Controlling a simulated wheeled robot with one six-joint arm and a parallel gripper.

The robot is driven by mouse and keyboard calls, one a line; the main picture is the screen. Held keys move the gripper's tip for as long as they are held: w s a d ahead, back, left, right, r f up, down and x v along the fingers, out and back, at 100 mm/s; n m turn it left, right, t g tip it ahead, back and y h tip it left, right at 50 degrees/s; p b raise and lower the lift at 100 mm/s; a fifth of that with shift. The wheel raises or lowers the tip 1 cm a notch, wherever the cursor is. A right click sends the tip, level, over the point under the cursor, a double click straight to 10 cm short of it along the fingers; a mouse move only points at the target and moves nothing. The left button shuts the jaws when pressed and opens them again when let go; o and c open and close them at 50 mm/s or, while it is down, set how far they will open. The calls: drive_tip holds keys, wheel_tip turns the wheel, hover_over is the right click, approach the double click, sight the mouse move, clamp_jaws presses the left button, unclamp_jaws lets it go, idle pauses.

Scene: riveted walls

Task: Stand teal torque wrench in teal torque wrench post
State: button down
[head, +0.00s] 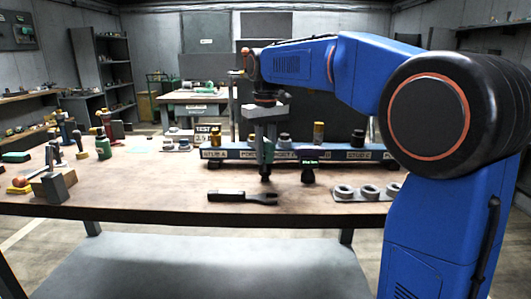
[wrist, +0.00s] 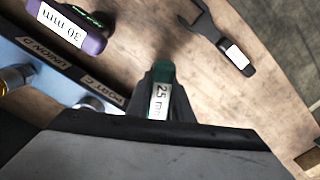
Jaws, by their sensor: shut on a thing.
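My gripper (head: 264,138) points down over the middle of the workbench, in front of the blue rail, and is shut on the teal torque wrench (head: 268,152). In the wrist view the wrench (wrist: 160,92) shows a teal body with a white label reading 25 mm, seen from above beyond the grey gripper body. In the head view the tool hangs roughly upright, its dark lower end close to the bench top; I cannot tell whether it touches. I cannot pick out the teal torque wrench post for certain in either view.
The labelled blue rail (head: 230,154) carries several fittings. A purple 30 mm tool (wrist: 75,22) is beside the held wrench. A black open-ended wrench (head: 240,197) lies in front, near a grey ring holder (head: 367,194). A green bottle (head: 103,147) and other tools stand at left.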

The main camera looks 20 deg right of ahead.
drive_tip(key=shift+f, duration=1)
drive_tip(key=c, duration=1.5)
unclamp_jaws()
wheel_tip(320, 180, up, 16)
drive_tip(key=s+d+f+m+t, duration=0.1)
drive_tip(key=s+d+f, duration=0.1)
drive_tip(key=s+f, duration=0.55)
drive_tip(key=s+d+f+t, duration=0.25)
drive_tip(key=s+f, duration=0.25)
drive_tip(key=s, duration=0.6)
drive_tip(key=shift+m+t, duration=0.65)
drive_tip(key=shift+m, duration=0.05)
drive_tip(key=s+f, duration=0.5)
drive_tip(key=f, duration=0.1)
drive_tip(key=s+d+f, duration=0.1)
drive_tip(key=s+f, duration=0.3)
drive_tip(key=f, duration=0.3)
drive_tip(key=s+d+f, duration=0.1)
drive_tip(key=s+f, duration=0.4)
drive_tip(key=f, duration=0.2)
drive_tip(key=shift+s+d, duration=0.2)
drive_tip(key=shift+s, duration=0.15)
